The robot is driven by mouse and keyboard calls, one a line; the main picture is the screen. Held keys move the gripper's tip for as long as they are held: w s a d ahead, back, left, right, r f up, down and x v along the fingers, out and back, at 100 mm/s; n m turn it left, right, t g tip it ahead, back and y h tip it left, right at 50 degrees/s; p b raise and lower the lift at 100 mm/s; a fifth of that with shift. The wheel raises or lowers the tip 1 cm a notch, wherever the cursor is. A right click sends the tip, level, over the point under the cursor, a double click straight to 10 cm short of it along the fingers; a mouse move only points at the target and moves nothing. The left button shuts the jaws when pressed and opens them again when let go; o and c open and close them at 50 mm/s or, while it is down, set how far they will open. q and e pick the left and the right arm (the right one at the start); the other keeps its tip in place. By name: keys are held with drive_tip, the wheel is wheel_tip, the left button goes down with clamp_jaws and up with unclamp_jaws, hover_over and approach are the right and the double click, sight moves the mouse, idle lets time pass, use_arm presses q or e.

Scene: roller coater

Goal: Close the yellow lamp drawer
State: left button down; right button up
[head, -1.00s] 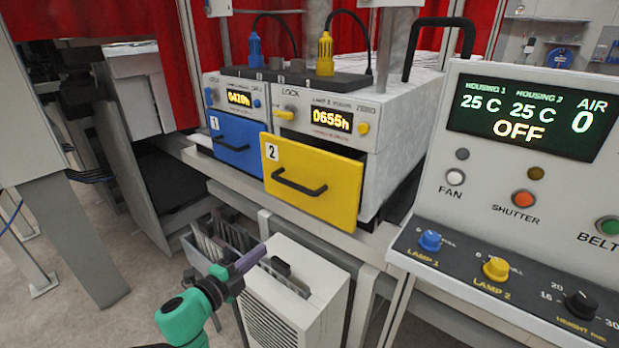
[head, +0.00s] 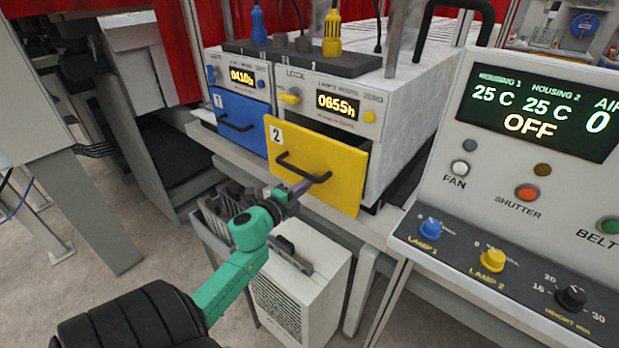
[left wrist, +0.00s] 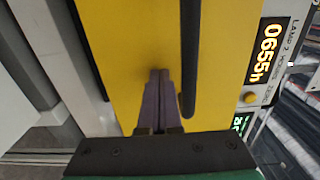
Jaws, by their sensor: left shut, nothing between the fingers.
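The yellow lamp drawer (head: 341,180), marked 2, stands pulled out from its white housing (head: 400,120), with a dark gap behind its front panel. It has a black bar handle (head: 303,166). My left gripper (head: 302,187) is shut and empty, its fingertips at the yellow front just below the handle. In the left wrist view, the shut purple fingers (left wrist: 158,76) point at the yellow panel (left wrist: 130,45) beside the black handle (left wrist: 189,60). I cannot tell if the tips touch the panel. My right gripper is not in view.
The blue drawer (head: 239,128), marked 1, is left of the yellow one. A control panel (head: 530,150) with knobs stands at the right. A white vented box (head: 300,285) and a grey rack (head: 215,230) sit below the drawers.

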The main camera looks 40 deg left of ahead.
sight(321, 172)
use_arm(q)
drive_tip(key=shift+w+a+f, duration=0.1)
drive_tip(key=shift+w, duration=0.1)
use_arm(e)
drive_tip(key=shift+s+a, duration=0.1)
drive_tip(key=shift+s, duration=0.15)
use_arm(q)
drive_tip(key=w+b, duration=0.1)
drive_tip(key=w, duration=0.3)
drive_tip(key=shift+w, duration=0.35)
drive_tip(key=shift+w+r, duration=0.15)
drive_tip(key=shift+r, duration=0.15)
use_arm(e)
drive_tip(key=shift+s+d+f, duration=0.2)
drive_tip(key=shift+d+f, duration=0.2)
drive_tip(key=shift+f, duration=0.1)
